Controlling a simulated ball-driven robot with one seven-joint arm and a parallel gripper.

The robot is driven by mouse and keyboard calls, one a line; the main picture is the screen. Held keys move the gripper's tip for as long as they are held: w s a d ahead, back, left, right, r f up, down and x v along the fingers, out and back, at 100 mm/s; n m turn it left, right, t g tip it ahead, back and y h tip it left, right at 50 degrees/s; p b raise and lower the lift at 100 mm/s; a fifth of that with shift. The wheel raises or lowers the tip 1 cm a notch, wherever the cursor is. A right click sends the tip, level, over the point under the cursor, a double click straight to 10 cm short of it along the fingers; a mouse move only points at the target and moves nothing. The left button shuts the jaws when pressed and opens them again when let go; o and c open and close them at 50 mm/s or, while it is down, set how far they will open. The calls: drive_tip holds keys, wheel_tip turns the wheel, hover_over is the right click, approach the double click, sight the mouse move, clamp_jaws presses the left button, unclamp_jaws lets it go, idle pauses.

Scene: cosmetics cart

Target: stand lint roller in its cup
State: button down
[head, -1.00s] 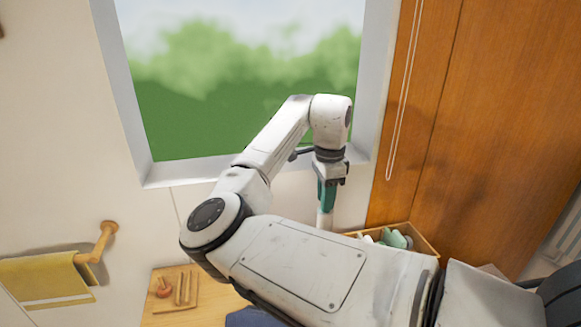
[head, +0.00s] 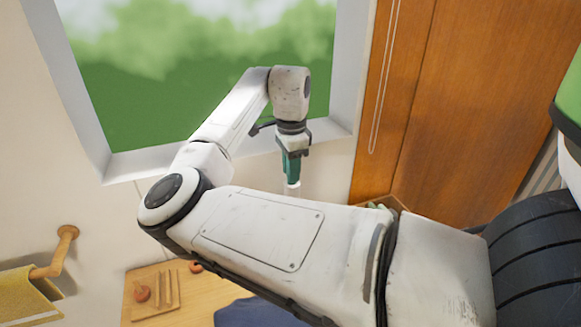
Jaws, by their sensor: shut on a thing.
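My gripper (head: 293,147) points down in front of the wall below the window and is shut on the lint roller. The lint roller (head: 291,169) hangs roughly upright, with a teal handle in the jaws and a white lower part. Its lower end runs down behind my own forearm, so I cannot see whether it touches anything. I cannot make out the cup in this view. The surface straight below the roller is hidden by my arm.
A wooden box (head: 393,203) with pale green items shows just above my arm. A wooden tray (head: 133,297) and a dark blue cloth (head: 250,312) lie on the wooden top. A yellow towel (head: 22,296) hangs on a wall rail (head: 50,270) at left. An orange-brown panel stands at right.

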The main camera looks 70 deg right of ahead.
drive_tip(key=shift+f+b, duration=1.9)
drive_tip(key=shift+f, duration=0.35)
drive_tip(key=shift+f+b, duration=1)
drive_tip(key=shift+f, duration=2.25)
drive_tip(key=c, duration=0.8)
unclamp_jaws()
wheel_tip(320, 180, up, 11)
drive_tip(key=shift+f+b, duration=0.1)
drive_tip(key=shift+b, duration=0.55)
